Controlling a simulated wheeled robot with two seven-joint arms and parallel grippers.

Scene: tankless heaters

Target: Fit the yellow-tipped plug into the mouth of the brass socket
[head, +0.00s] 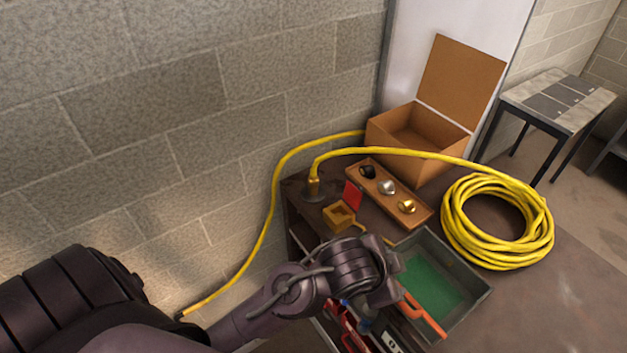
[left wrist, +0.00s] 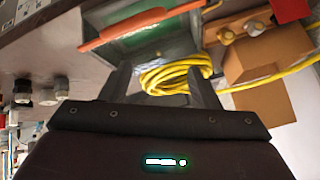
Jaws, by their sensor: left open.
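The brass socket (head: 407,206) sits at the near right end of a wooden rack (head: 424,219), beside a silver socket (head: 387,187) and a black one (head: 367,171). It appears to show in the left wrist view too (left wrist: 226,36). I cannot pick out a yellow-tipped plug for certain. Small plug-like parts, one white (left wrist: 48,96) and one dark (left wrist: 22,92), show at the left of the left wrist view; their tips are unclear. My left gripper (head: 388,292) hangs over the tray's left edge, its fingers (left wrist: 160,80) apart and empty. My right gripper is out of view.
A grey tray with a green floor (head: 430,280) has an orange bar (head: 424,315) at its near side. A coil of yellow cable (head: 452,222) lies right of the rack. An open cardboard box (head: 462,85) stands behind. A small yellow box (head: 338,217) with a red lid sits left.

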